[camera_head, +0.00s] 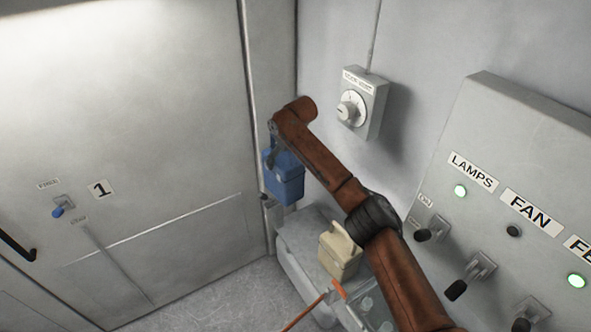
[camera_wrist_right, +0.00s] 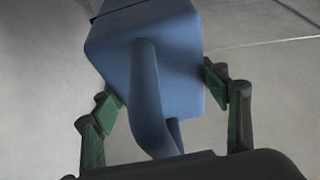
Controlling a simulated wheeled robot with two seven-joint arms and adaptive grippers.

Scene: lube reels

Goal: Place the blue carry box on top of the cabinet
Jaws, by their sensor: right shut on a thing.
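The blue carry box (camera_head: 285,183) hangs near the corner between the large grey panel and the wall. My right gripper (camera_head: 273,150) is at its top, mostly hidden behind my own brown arm. In the right wrist view the blue box (camera_wrist_right: 185,75) and its handle lie between the green-padded fingers of my right gripper (camera_wrist_right: 160,90), which is shut on it. A low, light grey unit (camera_head: 293,237), which may be the cabinet, stands below and right of the box. The box appears above its far end; I cannot tell the gap. My left gripper is out of view.
A cream box with a handle (camera_head: 341,256) stands on the low unit, close to my arm. An orange rod-like thing (camera_head: 308,311) is in front. A dial box (camera_head: 361,103) and a switch panel (camera_head: 520,150) are on the right. Bare floor (camera_head: 235,298) shows at the bottom.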

